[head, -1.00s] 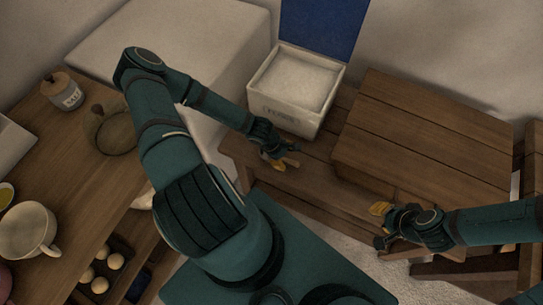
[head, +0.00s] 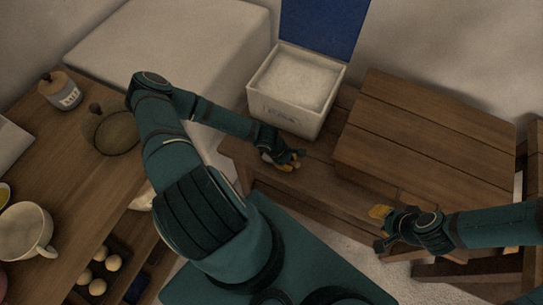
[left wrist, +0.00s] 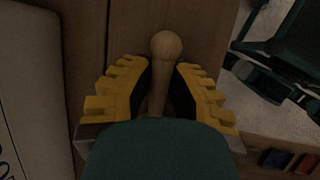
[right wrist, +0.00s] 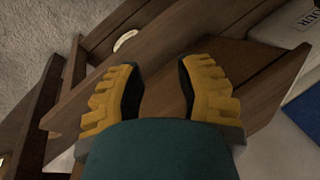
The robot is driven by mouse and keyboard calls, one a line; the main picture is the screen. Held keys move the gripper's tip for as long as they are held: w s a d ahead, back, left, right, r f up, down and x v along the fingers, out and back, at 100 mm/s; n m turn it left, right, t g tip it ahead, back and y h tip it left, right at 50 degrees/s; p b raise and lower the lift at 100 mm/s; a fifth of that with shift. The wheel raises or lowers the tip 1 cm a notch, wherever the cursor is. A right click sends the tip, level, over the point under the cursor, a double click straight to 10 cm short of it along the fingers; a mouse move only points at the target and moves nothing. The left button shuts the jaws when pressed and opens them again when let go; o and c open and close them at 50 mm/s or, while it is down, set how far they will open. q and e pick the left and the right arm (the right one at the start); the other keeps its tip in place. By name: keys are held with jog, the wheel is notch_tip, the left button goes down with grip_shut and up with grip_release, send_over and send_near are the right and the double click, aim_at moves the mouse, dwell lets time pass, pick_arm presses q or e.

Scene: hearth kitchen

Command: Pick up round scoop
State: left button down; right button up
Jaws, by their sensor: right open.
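In the left wrist view a pale wooden handle with a round knob end (left wrist: 166,45), which looks like the round scoop's, lies between the fingers of my left gripper (left wrist: 163,85). The fingers stand apart on either side of the handle; a gap seems to show. The rest of the scoop is hidden behind the wrist. In the head view my left gripper (head: 286,163) is low over the wooden bench, in front of the white box, and mostly covers the scoop. My right gripper (head: 381,228) is open and empty by the bench's front edge; the right wrist view shows bare wood between its fingers (right wrist: 162,75).
A white box (head: 268,108) with its blue lid up and pale grains inside stands behind my left gripper. A raised plank surface (head: 430,135) lies to the right. A wooden counter (head: 70,190) at left holds a labelled jar (head: 61,92) and a cup (head: 25,232).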

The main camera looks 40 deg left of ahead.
pick_arm(q)
jog(key=shift+r, duration=0.1)
notch_tip(320, 180, up, 10)
jog(key=shift+f+p, duration=0.1)
jog(key=shift+p, duration=1)
